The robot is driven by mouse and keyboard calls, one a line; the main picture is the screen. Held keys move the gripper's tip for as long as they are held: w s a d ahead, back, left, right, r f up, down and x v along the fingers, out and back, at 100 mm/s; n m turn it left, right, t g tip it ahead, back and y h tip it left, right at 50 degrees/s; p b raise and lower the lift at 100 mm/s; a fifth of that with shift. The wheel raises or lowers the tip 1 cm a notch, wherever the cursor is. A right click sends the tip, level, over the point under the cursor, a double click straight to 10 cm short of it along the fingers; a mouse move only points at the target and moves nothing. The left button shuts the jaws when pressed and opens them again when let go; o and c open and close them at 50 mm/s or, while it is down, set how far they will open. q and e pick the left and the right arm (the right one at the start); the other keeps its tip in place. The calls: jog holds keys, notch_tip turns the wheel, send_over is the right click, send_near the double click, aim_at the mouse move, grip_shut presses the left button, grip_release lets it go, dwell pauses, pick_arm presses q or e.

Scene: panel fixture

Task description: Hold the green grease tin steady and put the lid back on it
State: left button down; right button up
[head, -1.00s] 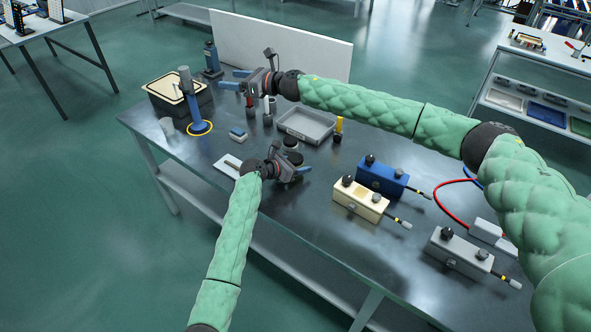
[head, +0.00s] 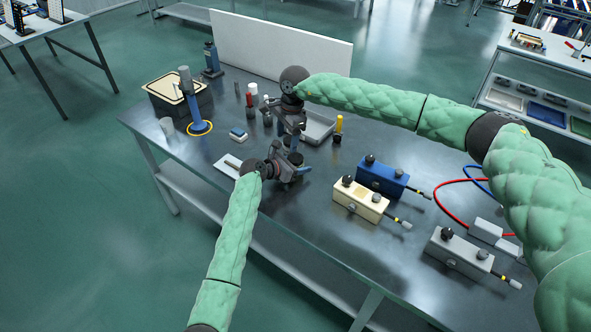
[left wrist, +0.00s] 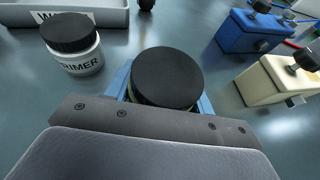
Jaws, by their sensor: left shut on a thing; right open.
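In the left wrist view a round black lid (left wrist: 167,78) covers the top of the tin, and only a thin green-yellow strip of the tin (left wrist: 196,107) shows beneath it. The lid looks level; I cannot tell whether it is fully seated. The blue fingers of my left gripper (head: 297,167) are shut around the tin's sides, on the table. My right gripper (head: 290,138) is open and points down just behind the tin in the head view, partly hiding that spot. It does not show in the left wrist view.
A white PRIMER jar (left wrist: 75,50) with a black lid stands close behind the tin. A grey tray (head: 320,128) lies beyond. Blue (head: 382,178) and cream (head: 360,202) boxes stand to the right. The front table edge is near my left arm.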

aim_at(295, 158)
jog(key=shift+w+d+h, duration=0.2)
jog(key=shift+d+h, duration=0.2)
jog(key=shift+d, duration=0.25)
jog(key=shift+w+d+h, duration=0.15)
jog(key=shift+d+h, duration=0.25)
jog(key=shift+d, duration=0.25)
jog(key=shift+f, duration=0.15)
jog(key=shift+f, duration=3.9)
jog(key=c, duration=1)
jog(key=o, duration=1.1)
jog(key=shift+c, duration=0.2)
jog(key=shift+r, duration=0.1)
